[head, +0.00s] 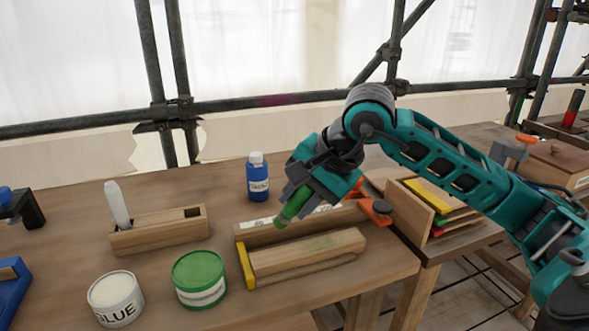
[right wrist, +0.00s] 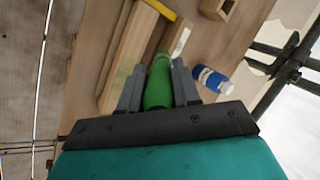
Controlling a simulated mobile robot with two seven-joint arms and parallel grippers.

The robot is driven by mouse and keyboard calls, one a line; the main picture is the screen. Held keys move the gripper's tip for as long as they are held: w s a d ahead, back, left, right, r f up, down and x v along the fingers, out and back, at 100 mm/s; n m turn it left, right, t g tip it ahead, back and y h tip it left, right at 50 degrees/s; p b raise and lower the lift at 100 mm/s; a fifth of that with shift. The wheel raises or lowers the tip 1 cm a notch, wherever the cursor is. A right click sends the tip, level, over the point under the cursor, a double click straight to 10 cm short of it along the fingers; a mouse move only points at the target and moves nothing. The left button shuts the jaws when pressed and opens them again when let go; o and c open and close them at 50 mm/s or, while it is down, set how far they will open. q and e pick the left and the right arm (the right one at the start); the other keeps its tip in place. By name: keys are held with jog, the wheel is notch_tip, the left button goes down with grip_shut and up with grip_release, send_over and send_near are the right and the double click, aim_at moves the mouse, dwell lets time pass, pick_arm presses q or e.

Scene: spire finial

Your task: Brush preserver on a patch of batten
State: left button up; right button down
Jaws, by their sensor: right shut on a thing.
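My right gripper (head: 312,190) is shut on a green cylindrical brush handle (head: 294,206). The handle also shows between the fingers in the right wrist view (right wrist: 158,88). It tilts down to the left, its lower end close over the wooden batten (head: 305,254); I cannot tell whether it touches. Bristles are not discernible. The batten lies in a wooden jig with a yellow end piece (head: 245,266). A faint greenish patch shows on the batten's top, right of the brush. A green tin (head: 200,292) with a white label stands left of it. My left gripper is not in view.
A white tin (head: 115,310), apparently labelled glue, stands front left. A wooden block (head: 160,232) holds a white marker-like stick (head: 118,205). A blue bottle (head: 258,178) stands behind the jig. An orange-and-dark tool (head: 375,208) and a wooden box (head: 425,208) lie right.

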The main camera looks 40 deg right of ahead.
notch_tip(320, 180, up, 2)
jog(key=shift+p, duration=0.4)
jog(key=shift+r+p, duration=0.45)
jog(key=shift+r, duration=0.7)
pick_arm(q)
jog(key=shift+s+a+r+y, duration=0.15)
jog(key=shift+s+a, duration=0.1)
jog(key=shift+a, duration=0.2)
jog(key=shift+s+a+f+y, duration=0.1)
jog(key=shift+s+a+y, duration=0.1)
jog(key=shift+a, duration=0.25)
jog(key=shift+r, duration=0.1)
pick_arm(e)
jog(key=shift+w+a, duration=0.1)
